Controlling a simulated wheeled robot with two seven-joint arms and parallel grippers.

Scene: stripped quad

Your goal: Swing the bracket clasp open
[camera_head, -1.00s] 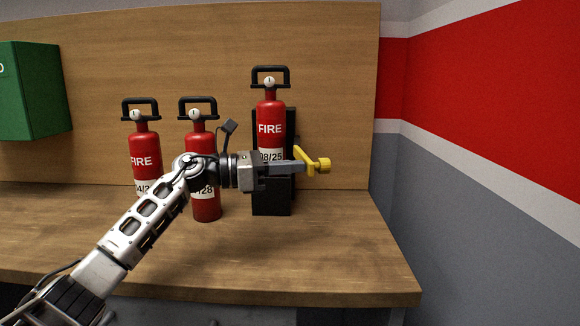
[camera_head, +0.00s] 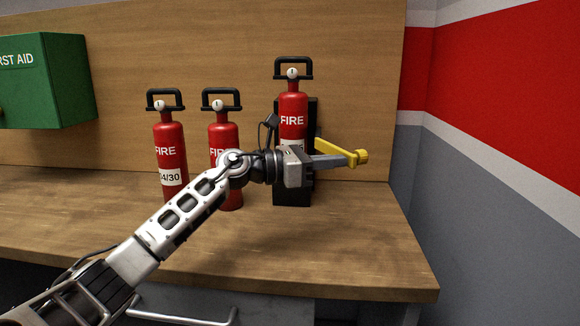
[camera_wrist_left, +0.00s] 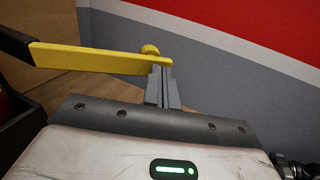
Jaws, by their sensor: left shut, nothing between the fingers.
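The yellow bracket clasp (camera_head: 338,149) with a round knob at its free end sticks out to the right of the black bracket (camera_head: 293,192), which holds a red fire extinguisher (camera_head: 292,103). The clasp stands swung out, away from the extinguisher's front. In the left wrist view the clasp (camera_wrist_left: 90,58) runs from a dark mount at the left to its knob. My left gripper (camera_head: 346,160) is shut and empty, its fingertips at the clasp's knob end, seemingly against it. Its wrist hides part of the bracket and extinguisher. My right gripper is not in view.
Two more red extinguishers, one far left (camera_head: 170,145) and one behind my left arm (camera_head: 224,136), stand on the wooden bench (camera_head: 330,240). A green first aid box (camera_head: 45,85) hangs at left. A red and grey wall (camera_head: 500,180) rises at right. The bench front is clear.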

